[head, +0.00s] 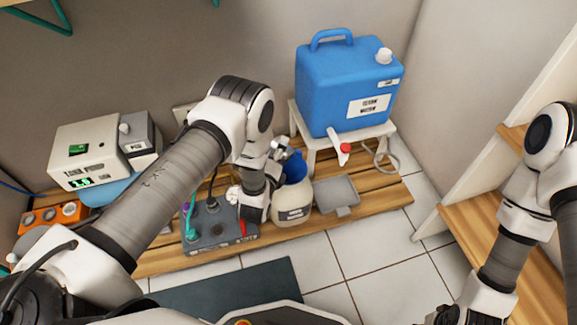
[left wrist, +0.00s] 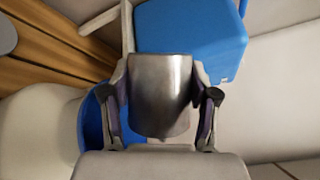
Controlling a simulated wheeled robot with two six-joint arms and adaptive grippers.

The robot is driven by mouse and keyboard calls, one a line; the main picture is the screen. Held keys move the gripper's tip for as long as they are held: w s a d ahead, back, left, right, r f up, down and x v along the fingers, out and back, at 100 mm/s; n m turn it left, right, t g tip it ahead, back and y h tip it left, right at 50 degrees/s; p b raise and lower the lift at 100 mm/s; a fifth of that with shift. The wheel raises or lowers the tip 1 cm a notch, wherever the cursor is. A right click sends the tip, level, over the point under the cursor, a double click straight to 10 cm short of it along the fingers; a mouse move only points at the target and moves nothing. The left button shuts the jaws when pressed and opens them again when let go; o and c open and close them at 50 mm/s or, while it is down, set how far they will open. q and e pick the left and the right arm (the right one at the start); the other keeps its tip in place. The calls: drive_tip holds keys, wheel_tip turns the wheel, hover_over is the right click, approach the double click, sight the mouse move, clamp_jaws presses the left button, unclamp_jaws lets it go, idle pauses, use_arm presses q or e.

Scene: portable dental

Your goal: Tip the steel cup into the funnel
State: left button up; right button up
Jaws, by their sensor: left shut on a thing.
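My left gripper (left wrist: 161,108) is shut on the steel cup (left wrist: 161,85), which sits between its two fingers in the left wrist view. In the head view the cup (head: 280,146) is small and partly hidden by the gripper. The blue funnel (head: 296,166) sits in the mouth of a cream jug (head: 292,204) on the wooden bench. The cup is close to the funnel, above and to its left in the head view. In the left wrist view the funnel (left wrist: 96,125) is partly hidden behind the gripper. I cannot tell whether anything is in the cup. My right gripper (head: 441,314) is at the bottom edge, mostly cut off.
A blue water container (head: 330,85) with a red-tipped tap stands on a white stool (head: 382,131) behind the jug. A grey tray (head: 337,191) lies right of the jug. A dark box (head: 215,232) with tubes stands to its left. Equipment (head: 82,150) stands far left.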

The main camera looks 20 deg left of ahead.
use_arm(q)
drive_tip(key=shift+w+a+r+n+g+p, duration=0.15)
drive_tip(key=shift+a+r+n+g+p, duration=0.2)
drive_tip(key=shift+r+n, duration=0.3)
drive_tip(key=shift+f+h, duration=0.1)
drive_tip(key=shift+h, duration=0.2)
drive_tip(key=shift+w+a+f+n+g, duration=0.1)
drive_tip(key=shift+w+a+n+g, duration=0.1)
drive_tip(key=shift+n+g, duration=0.25)
drive_tip(key=shift+w+a+f+n+g, duration=0.1)
drive_tip(key=shift+a+n+g, duration=0.15)
drive_tip(key=shift+n, duration=0.25)
drive_tip(key=shift+a+f+n+g+h, duration=0.2)
drive_tip(key=shift+f+n+g+h, duration=0.15)
drive_tip(key=shift+n+h, duration=0.25)
use_arm(e)
wheel_tip(320, 180, up, 4)
drive_tip(key=p, duration=0.2)
use_arm(q)
drive_tip(key=w+a+f+n+g+h+b, duration=0.3)
drive_tip(key=a+f+n+g+h+b, duration=0.2)
drive_tip(key=f+n+h+b, duration=0.3)
drive_tip(key=shift+w+a+f+n+b, duration=0.25)
drive_tip(key=shift+n+b, duration=0.35)
drive_tip(key=shift+b, duration=1.8)
use_arm(e)
wheel_tip(320, 180, down, 12)
drive_tip(key=shift+f, duration=0.25)
